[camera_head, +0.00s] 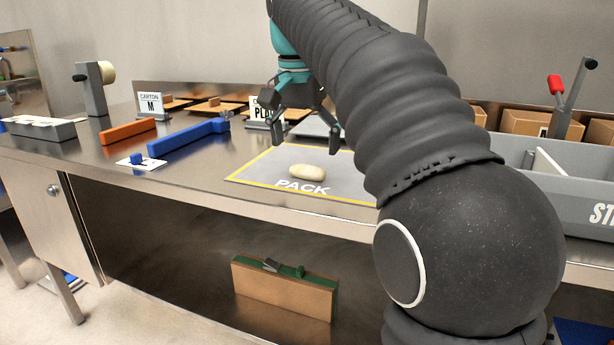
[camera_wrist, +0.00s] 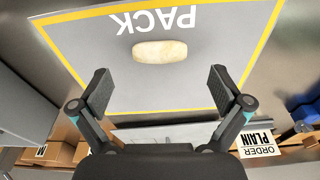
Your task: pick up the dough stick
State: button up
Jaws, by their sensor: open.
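The dough stick (camera_head: 308,173) is a short, pale, rounded piece lying on the grey PACK mat (camera_head: 262,172) with its yellow border. In the wrist view the dough stick (camera_wrist: 160,51) lies crosswise, just beyond and between my two fingertips. My gripper (camera_head: 303,118) is open and empty, above the mat and apart from the dough. In the wrist view both fingers of my gripper (camera_wrist: 160,88) are spread wide, with bare mat between them. Nothing hides the dough in either view.
A blue bar (camera_head: 185,138) and an orange bar (camera_head: 128,131) lie on the steel bench to the left. A tape dispenser (camera_head: 94,90) stands behind them. Flat cartons and a sign (camera_head: 151,104) line the back. A grey bin (camera_head: 570,190) with a red-handled lever stands at right.

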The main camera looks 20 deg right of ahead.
aim_at(307, 166)
jog(key=f, duration=0.3)
jog(key=f+b, duration=0.1)
jog(key=shift+w+d+f, duration=0.2)
jog(key=shift+w+d, duration=0.05)
jog(key=c, duration=1.2)
